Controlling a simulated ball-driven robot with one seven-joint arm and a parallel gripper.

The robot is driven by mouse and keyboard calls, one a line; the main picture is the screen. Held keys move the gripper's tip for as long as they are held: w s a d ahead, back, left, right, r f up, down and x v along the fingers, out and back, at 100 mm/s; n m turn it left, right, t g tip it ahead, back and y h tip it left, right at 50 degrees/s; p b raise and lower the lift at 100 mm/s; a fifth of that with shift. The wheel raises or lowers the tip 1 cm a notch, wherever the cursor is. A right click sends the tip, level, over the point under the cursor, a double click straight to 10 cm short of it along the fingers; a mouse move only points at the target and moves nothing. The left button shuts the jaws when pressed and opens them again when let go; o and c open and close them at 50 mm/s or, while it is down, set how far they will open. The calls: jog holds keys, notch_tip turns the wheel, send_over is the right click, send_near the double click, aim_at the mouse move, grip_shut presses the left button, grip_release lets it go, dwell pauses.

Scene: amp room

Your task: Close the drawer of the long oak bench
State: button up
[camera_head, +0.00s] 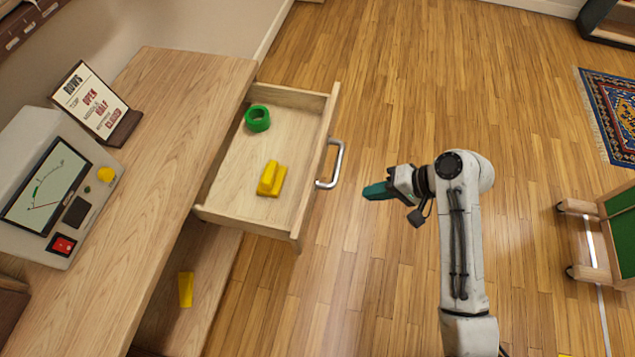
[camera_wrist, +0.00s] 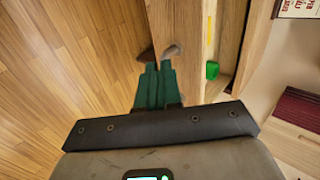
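The long oak bench (camera_head: 185,115) runs along the left in the head view. Its drawer (camera_head: 232,165) is pulled well out, with a grey metal handle (camera_head: 338,165) on its front. Inside lie a green ring (camera_head: 258,118) and a yellow block (camera_head: 271,179). My gripper (camera_head: 368,190) is just right of the handle, apart from it in the head view, with its teal fingers pointing at the drawer front. In the wrist view the fingers (camera_wrist: 159,68) lie side by side, shut and empty. They hide the middle of the handle (camera_wrist: 173,50), whose ends show on either side.
A meter box (camera_head: 45,185) and a sign (camera_head: 95,105) stand on the bench top. A yellow piece (camera_head: 186,289) lies on the lower shelf. A green-topped wheeled cart (camera_head: 600,240) and a patterned rug (camera_head: 615,110) are at the right. The wood floor between is clear.

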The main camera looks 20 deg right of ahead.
jog(key=shift+w, duration=0.45)
grip_shut()
send_near(313, 193)
notch_tip(313, 193, down, 5)
jog(key=w+a, duration=0.1)
jog(key=a, duration=0.1)
jog(key=shift+w+a+r, duration=0.1)
jog(key=shift+w+a, duration=0.55)
jog(key=shift+a, duration=0.1)
jog(key=shift+w+a, duration=0.35)
jog(key=shift+a, duration=0.15)
jog(key=w+a+b, duration=0.1)
jog(key=w+a, duration=0.3)
jog(key=a, duration=0.2)
jog(key=w+a+b, duration=0.2)
jog(key=w+a, duration=0.3)
jog(key=a, duration=0.2)
jog(key=w+a+b, duration=0.2)
jog(key=w+a, duration=0.3)
jog(key=a, duration=0.1)
jog(key=shift+w+a, duration=0.2)
jog(key=shift+a, duration=0.05)
jog(key=shift+w+a+b, duration=0.35)
jog(key=shift+a+b, duration=0.1)
jog(key=shift+a, duration=0.05)
jog(key=shift+a+r, duration=0.1)
jog(key=shift+r, duration=0.05)
